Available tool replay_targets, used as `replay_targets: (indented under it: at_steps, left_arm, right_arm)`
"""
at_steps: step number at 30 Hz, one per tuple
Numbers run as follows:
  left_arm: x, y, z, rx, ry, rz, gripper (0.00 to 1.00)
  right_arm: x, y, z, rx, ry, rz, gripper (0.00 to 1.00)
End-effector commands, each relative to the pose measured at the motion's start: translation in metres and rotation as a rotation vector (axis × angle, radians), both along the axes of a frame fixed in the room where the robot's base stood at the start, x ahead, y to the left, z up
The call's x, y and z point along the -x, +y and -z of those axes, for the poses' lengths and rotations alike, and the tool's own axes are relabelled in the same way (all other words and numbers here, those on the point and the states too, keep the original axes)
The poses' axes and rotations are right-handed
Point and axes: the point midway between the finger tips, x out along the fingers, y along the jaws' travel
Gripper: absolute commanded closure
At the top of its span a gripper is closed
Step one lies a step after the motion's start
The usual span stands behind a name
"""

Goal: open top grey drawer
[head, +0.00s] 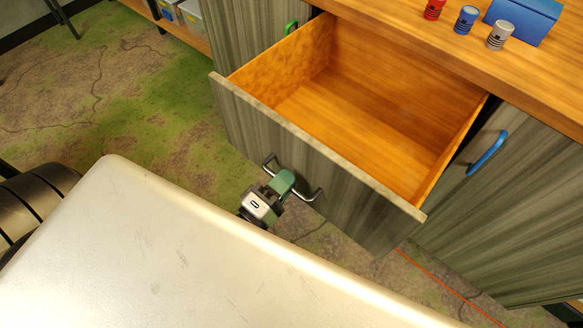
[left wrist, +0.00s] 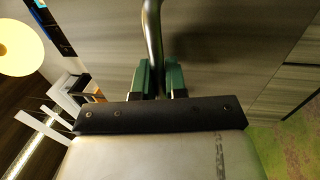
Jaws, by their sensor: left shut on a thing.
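The top grey drawer (head: 320,160) stands pulled well out of the wooden cabinet in the head view. Its orange-brown wooden inside is empty. Its front carries a metal bar handle (head: 309,195). My left gripper (head: 282,183), with green fingers, is at the middle of this handle and shut on it. In the left wrist view the handle (left wrist: 153,35) runs down between the two green fingers (left wrist: 161,80), against the grey drawer front (left wrist: 215,40). My right gripper is in neither view.
A red can (head: 434,9), a blue can (head: 466,19), a white can (head: 499,35) and a blue box (head: 524,18) stand on the countertop (head: 400,28). A door with a blue handle (head: 488,153) is right of the drawer. A green handle (head: 291,28) is left of it. Green-brown floor (head: 130,110) lies open at left.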

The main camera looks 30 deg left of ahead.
Motion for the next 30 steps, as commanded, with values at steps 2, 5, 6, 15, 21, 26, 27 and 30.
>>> replay_targets:
  at_steps: [2,5,6,15,21,26,27,30]
  left_arm:
    - [0.001,0.0,0.001,0.0,0.002,0.002,1.0]
    - [0.001,-0.001,0.001,0.0,0.002,0.002,1.0]
    - [0.001,-0.001,0.001,0.0,0.002,0.002,1.0]
    - [0.001,0.0,0.001,0.001,0.001,0.001,0.63]
    - [0.001,0.0,0.0,0.0,0.0,0.0,0.63]
    - [0.008,0.002,0.003,-0.001,0.002,0.0,0.63]
    - [0.013,0.003,0.004,-0.001,0.004,0.001,0.63]
    - [0.03,0.007,0.008,-0.003,0.004,0.003,0.63]
  right_arm:
    - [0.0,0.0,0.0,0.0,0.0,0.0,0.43]
    - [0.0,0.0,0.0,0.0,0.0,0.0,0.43]
    - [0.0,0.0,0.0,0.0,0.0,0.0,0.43]
    - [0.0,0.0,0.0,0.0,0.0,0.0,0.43]
    - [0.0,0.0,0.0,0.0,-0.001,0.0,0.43]
    - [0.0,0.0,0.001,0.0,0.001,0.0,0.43]
    - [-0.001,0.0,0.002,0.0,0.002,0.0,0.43]
    - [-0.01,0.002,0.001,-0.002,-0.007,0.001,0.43]
